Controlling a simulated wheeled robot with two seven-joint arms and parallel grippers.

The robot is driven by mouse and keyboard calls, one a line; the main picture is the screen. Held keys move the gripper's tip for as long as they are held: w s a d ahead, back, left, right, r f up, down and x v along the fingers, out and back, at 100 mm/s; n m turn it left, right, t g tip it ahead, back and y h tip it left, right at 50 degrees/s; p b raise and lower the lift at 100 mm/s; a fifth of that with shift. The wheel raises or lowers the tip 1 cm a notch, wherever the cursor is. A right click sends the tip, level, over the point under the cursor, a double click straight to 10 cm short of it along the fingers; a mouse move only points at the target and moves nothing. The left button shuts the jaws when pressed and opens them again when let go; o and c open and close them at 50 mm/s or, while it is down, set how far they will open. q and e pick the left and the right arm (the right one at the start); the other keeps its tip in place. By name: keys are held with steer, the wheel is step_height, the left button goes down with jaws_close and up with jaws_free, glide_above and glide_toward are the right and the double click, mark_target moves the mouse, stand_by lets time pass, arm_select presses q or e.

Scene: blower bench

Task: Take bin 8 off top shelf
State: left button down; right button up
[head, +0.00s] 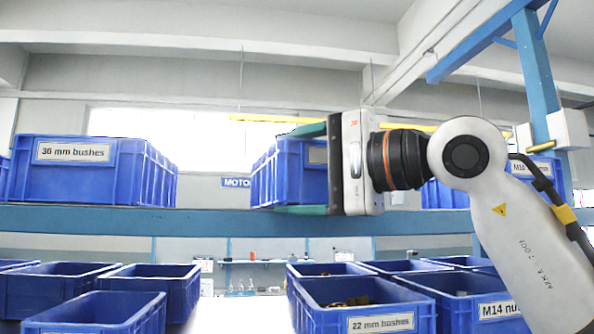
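A blue bin (277,176) stands on the top shelf (120,220), in the middle of the head view. Its front label (317,155) is mostly hidden by my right gripper, and I see no number 8 on any bin. My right gripper (296,170) is in front of this bin and covers its right part. Its two teal fingers are spread wide, one near the bin's top rim and one near its bottom at the shelf. I cannot tell whether they touch the bin. My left gripper is not in view.
A blue "36 mm bushes" bin (95,170) stands left on the top shelf. Another bin (445,195) is partly behind my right arm. Below are several bins, including "22 mm bushes" (365,308) and "M14" (465,312). The shelf between the left and middle bins is clear.

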steer(key=shift+s+d, duration=0.2)
steer(key=shift+s, duration=0.15)
steer(key=shift+s+a+r, duration=0.1)
steer(key=shift+s+a, duration=0.05)
steer(key=shift+s, duration=0.5)
steer(key=o, duration=0.7)
steer(key=shift+w, duration=0.1)
steer(key=shift+c, duration=0.2)
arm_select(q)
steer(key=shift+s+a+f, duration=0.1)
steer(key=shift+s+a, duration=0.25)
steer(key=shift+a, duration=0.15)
arm_select(e)
steer(key=o, duration=0.5)
steer(key=shift+w, duration=0.15)
steer(key=shift+c, duration=0.2)
steer(key=shift+s+d+b, duration=0.35)
steer(key=shift+d+b, duration=0.15)
steer(key=shift+d, duration=0.05)
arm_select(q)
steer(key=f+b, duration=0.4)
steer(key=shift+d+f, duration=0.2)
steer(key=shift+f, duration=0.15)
arm_select(e)
steer(key=v, duration=1.1)
steer(key=shift+w, duration=0.1)
steer(key=shift+c, duration=0.6)
